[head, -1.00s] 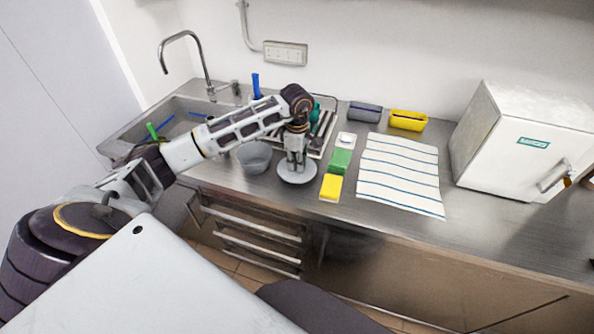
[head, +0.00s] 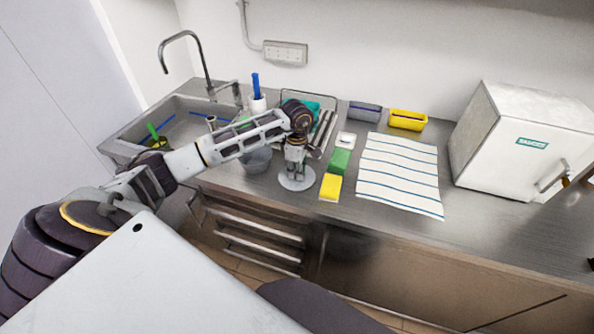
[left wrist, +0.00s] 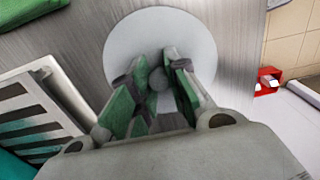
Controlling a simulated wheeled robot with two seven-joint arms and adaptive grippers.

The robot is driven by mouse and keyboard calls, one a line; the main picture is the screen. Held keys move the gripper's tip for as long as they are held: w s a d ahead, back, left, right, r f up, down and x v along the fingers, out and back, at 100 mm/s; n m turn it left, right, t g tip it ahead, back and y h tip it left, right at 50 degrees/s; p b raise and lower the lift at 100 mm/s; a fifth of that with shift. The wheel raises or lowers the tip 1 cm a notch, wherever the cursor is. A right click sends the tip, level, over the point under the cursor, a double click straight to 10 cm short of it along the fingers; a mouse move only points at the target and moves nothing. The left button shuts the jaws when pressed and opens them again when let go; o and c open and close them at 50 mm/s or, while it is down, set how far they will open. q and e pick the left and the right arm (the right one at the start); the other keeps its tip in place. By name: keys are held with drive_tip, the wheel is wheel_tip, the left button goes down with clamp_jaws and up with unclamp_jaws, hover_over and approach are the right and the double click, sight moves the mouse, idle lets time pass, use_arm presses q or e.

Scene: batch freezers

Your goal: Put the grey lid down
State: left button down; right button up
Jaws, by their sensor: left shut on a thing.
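The grey lid (head: 297,184) is a round pale disc at the counter's front, just left of the yellow block; it also shows in the left wrist view (left wrist: 190,40). My left gripper (head: 294,174) points down over the lid's middle. In the left wrist view its green-padded fingers (left wrist: 158,80) are closed around the lid's round knob. The lid looks level and at or very near the counter top; I cannot tell whether it touches. My right gripper is not in view.
A grey bowl (head: 256,158) stands just left of the lid. A yellow block (head: 330,187) and a green block (head: 340,161) lie to its right, beside a striped cloth (head: 398,178). The counter's front edge is close.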

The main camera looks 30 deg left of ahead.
use_arm(q)
drive_tip(key=shift+f, duration=0.15)
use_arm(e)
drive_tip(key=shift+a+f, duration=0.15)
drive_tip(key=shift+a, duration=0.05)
use_arm(q)
drive_tip(key=c, duration=1.4)
unclamp_jaws()
drive_tip(key=shift+o, duration=0.2)
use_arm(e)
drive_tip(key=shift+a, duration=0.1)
use_arm(q)
drive_tip(key=shift+r, duration=0.2)
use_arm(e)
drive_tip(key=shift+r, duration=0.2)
use_arm(q)
drive_tip(key=shift+r, duration=0.3)
wheel_tip(320, 180, up, 11)
drive_tip(key=b, duration=0.1)
drive_tip(key=shift+r+b, duration=0.15)
drive_tip(key=shift+b, duration=0.25)
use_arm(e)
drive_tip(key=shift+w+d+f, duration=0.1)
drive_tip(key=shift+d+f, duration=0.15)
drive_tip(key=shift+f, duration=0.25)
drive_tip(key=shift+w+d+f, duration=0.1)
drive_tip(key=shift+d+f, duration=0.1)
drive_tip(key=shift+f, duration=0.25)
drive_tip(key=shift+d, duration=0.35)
